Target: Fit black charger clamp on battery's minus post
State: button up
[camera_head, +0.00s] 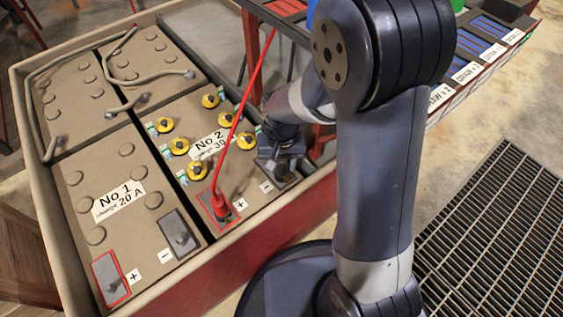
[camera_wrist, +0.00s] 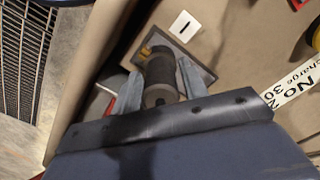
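The black charger clamp (camera_wrist: 161,82) is a dark cylinder between the two grey fingers of my gripper (camera_wrist: 158,76) in the wrist view. The fingers press against its sides. Its far end is over the dark minus pad (camera_wrist: 198,62), beside the white minus label. A small brassy bit shows at that end; whether the clamp sits around the post is hidden. In the head view my gripper (camera_head: 282,148) is low over the minus corner of battery No 2 (camera_head: 238,185), and the minus post is mostly covered. The red clamp (camera_head: 221,205) is on the plus pad.
Battery No 1 (camera_head: 118,165) stands to the left, its pads bare. Yellow caps (camera_head: 179,146) stand on No 2. A red cable (camera_head: 253,85) rises from the red clamp. The tray's rim (camera_head: 305,190) and a rack (camera_head: 470,75) are close to my arm.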

jog(key=shift+o, duration=1.3)
notch_tip(320, 180, up, 11)
jog(key=p, duration=0.4)
jog(key=shift+f, duration=0.1)
notch_tip(320, 180, down, 10)
jog(key=b, duration=0.4)
jog(key=shift+f, duration=0.25)
jog(key=shift+r+p, duration=0.9)
jog(key=shift+r, duration=0.45)
